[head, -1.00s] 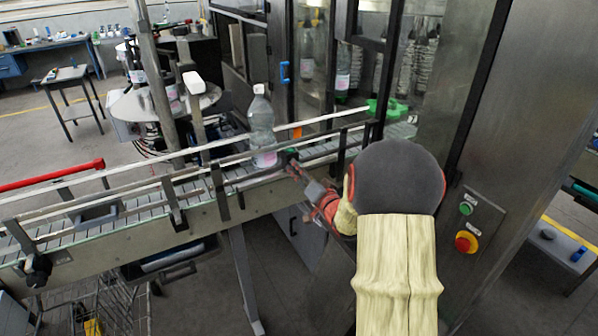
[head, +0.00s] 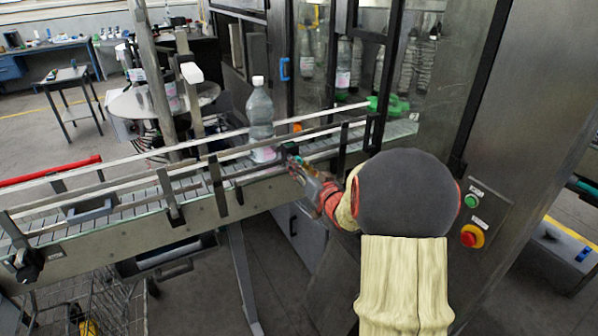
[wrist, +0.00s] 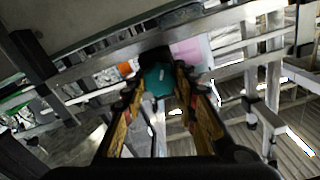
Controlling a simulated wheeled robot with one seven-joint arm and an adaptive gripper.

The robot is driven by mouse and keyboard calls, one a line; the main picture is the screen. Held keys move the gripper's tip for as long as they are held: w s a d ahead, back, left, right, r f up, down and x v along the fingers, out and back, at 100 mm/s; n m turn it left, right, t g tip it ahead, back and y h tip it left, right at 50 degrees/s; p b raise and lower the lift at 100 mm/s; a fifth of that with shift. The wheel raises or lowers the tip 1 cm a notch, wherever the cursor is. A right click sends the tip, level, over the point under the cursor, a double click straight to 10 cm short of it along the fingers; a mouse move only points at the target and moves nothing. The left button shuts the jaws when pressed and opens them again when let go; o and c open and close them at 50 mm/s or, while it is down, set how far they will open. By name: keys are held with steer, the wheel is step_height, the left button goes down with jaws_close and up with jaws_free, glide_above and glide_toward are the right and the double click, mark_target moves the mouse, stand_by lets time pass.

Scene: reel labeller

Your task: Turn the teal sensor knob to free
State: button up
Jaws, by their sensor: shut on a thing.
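The teal sensor knob (wrist: 158,80) shows in the wrist view between the fingertips of my gripper (wrist: 157,88). A small light mark shows on it. My gripper is shut on the knob. In the head view my gripper (head: 298,165) reaches the near side of the conveyor rail, with a bit of the teal knob (head: 291,149) at its tip. The fingers hide most of the knob, and I cannot read its setting or any label.
A clear bottle (head: 260,112) with a pink label stands on the conveyor (head: 135,200) just behind the knob. An orange part (wrist: 125,68) is beside the knob. Guard rails run along the belt. A panel with a red stop button (head: 471,236) is at right.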

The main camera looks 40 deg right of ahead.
steer(key=n+b, duration=0.7)
steer(key=n, duration=0.5)
steer(key=n+b, duration=0.7)
steer(key=n, duration=0.4)
steer(key=shift+a+f+n, duration=0.15)
steer(key=shift+n, duration=0.25)
stand_by(0.3)
steer(key=o, duration=1.2)
steer(key=shift+c, duration=0.2)
steer(key=shift+s, duration=0.1)
